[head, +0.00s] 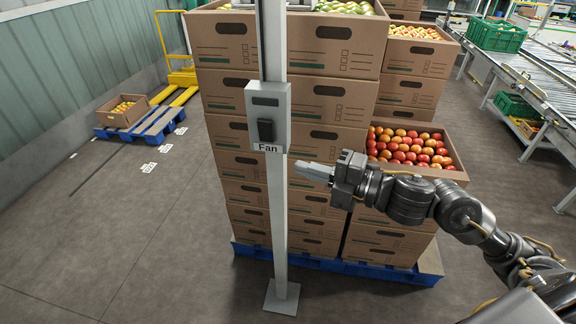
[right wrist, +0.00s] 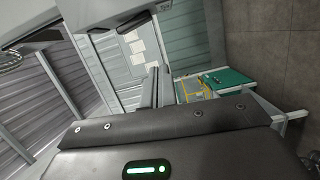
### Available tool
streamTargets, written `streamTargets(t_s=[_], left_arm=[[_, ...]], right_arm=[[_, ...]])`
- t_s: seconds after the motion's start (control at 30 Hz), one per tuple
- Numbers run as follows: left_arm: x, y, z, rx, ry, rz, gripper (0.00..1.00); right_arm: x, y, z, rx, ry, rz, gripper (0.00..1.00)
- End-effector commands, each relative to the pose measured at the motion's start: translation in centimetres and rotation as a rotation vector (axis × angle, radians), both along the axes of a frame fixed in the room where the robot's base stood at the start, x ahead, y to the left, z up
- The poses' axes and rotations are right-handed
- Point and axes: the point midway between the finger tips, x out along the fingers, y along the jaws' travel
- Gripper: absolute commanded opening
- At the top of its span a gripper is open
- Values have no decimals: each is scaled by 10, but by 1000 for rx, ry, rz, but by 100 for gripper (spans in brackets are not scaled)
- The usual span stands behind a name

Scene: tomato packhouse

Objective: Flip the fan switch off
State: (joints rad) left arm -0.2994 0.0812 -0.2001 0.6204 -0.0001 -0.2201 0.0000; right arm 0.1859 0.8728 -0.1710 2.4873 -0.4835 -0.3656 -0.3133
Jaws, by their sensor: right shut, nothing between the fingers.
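The fan switch (head: 265,130) is a black rocker on a grey box (head: 283,100) fixed to an upright post, with a label reading "Fan" under it. My right gripper (head: 302,168) is shut and empty. In the head view it appears to the right of the post, a little lower than the switch, with its fingers pointing left. The gap in depth between the fingers and the post is hard to judge. In the right wrist view, the grey fingers (right wrist: 156,86) show, but I cannot make out the switch. My left gripper is not in view.
The grey post (head: 279,220) stands on a square foot. Behind it, cardboard boxes (head: 322,100) are stacked on a blue pallet (head: 330,262), one holding red tomatoes (head: 408,147). Roller conveyors (head: 520,75) stand at right.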

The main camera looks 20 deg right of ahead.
Motion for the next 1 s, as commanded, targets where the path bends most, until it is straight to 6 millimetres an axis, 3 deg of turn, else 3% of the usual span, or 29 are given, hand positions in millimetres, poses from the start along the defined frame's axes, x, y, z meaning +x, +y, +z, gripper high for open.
streamTargets(t_s=[0.23,0.83,0.93,1.0], left_arm=[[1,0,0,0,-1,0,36],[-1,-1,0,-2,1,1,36],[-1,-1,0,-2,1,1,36],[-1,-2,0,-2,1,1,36]], right_arm=[[-11,-10,1,-1,-1,1,0],[-10,-10,3,32,18,2,0],[17,-32,-7,81,73,-65,0],[47,-57,-22,133,129,-140,0]])
